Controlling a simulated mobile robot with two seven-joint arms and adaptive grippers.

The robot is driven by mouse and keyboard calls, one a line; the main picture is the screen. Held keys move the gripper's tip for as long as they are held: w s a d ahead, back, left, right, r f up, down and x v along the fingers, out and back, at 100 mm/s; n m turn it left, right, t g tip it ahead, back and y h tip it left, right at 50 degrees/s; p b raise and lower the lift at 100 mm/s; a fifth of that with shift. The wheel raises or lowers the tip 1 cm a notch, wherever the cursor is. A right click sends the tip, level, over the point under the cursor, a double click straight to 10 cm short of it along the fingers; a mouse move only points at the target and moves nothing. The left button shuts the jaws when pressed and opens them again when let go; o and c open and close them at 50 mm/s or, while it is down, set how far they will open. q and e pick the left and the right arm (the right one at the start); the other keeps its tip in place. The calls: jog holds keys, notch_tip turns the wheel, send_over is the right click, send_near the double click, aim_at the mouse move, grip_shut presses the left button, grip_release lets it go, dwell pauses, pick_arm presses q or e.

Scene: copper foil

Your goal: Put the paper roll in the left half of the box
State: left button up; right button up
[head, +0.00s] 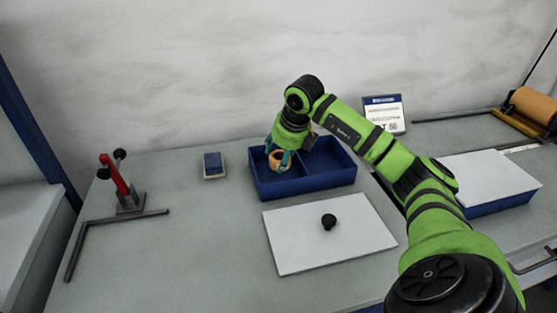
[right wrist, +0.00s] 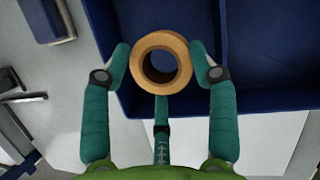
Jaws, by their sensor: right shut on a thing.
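The paper roll (head: 283,167) is a short tan ring with an open core. It also shows in the right wrist view (right wrist: 178,43). My right gripper (head: 279,158) is shut on the roll, with a teal finger on each side of it in the right wrist view (right wrist: 161,62). The blue box (head: 318,184) has a divider making a left and a right half. The roll is at the left half, close to the front wall; I cannot tell if it touches the floor. The right half looks empty, partly hidden by my arm. My left gripper is out of view.
A white lid with a black knob (head: 300,245) lies in front of the box. A small blue block on a pale base (head: 213,165) is to its left. A red-handled stand (head: 125,190) is at far left. A sign (head: 384,113) stands behind right.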

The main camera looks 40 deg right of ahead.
jog(key=shift+w+f, duration=0.45)
jog(key=shift+w, duration=0.05)
jog(key=shift+f+p, duration=0.4)
jog(key=shift+f, duration=1.5)
jog(key=o, duration=1.1)
jog(key=shift+o, duration=0.2)
jog(key=b+v, duration=0.1)
jog(key=v, duration=1.1)
jog(key=shift+a+r, duration=0.1)
jog(key=shift+a, duration=0.05)
